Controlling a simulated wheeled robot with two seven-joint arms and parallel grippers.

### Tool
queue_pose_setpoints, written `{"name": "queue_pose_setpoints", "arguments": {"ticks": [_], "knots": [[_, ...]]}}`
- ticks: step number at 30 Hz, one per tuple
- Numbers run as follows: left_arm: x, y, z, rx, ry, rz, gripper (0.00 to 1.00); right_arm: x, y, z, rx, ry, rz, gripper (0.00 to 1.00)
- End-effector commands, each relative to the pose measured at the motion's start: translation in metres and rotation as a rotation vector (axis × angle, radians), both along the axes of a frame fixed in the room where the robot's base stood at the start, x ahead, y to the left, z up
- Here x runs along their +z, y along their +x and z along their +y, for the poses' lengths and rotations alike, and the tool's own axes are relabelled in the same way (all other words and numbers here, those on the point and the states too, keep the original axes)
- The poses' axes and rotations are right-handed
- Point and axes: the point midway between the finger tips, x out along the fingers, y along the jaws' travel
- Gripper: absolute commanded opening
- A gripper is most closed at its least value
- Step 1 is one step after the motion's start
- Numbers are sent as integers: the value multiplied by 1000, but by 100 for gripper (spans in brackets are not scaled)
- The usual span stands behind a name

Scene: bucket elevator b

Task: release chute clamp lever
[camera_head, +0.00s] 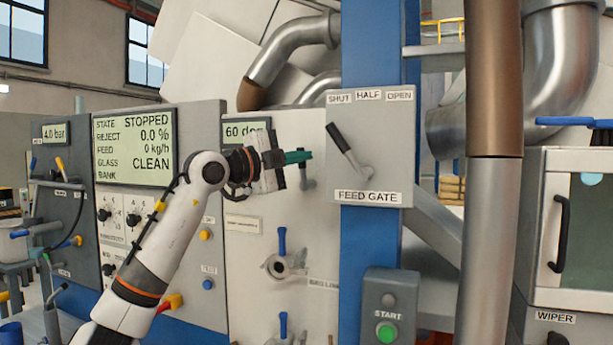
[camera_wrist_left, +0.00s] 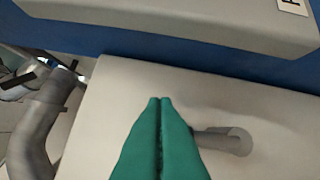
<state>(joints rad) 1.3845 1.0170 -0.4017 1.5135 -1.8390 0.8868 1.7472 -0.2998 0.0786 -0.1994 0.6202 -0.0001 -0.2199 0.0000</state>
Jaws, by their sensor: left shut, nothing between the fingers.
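My left gripper (camera_head: 308,156) has green fingers closed together with nothing between them, in front of the pale chute panel (camera_head: 240,262). In the left wrist view its closed fingertips (camera_wrist_left: 160,99) point at the same panel. A grey metal fitting (camera_head: 307,182) sits just below the fingertips and looks like a clamp pivot; the gripper partly hides it. A grey peg (camera_wrist_left: 228,141) stands right of the fingers in the wrist view; contact cannot be told. Below are a blue-handled lever on a round clamp (camera_head: 283,265) and another blue handle (camera_head: 283,325). My right gripper is out of view.
The feed gate box (camera_head: 370,197) with a black lever (camera_head: 341,140) juts out right of my gripper, on a blue column (camera_head: 355,260). A green start button (camera_head: 387,332) is below. A thick vertical pipe (camera_head: 490,230) stands at right.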

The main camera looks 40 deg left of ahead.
Motion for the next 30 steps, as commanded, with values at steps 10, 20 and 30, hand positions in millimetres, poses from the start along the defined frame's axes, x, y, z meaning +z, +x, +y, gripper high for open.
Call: {"name": "queue_pose_setpoints", "arguments": {"ticks": [10,20,30], "knots": [[-7,-3,17,2,-272,-64,0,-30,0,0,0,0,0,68],[-7,-6,25,2,-324,-78,0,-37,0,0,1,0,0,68],[-7,-6,27,2,-322,-76,0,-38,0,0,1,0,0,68]]}}
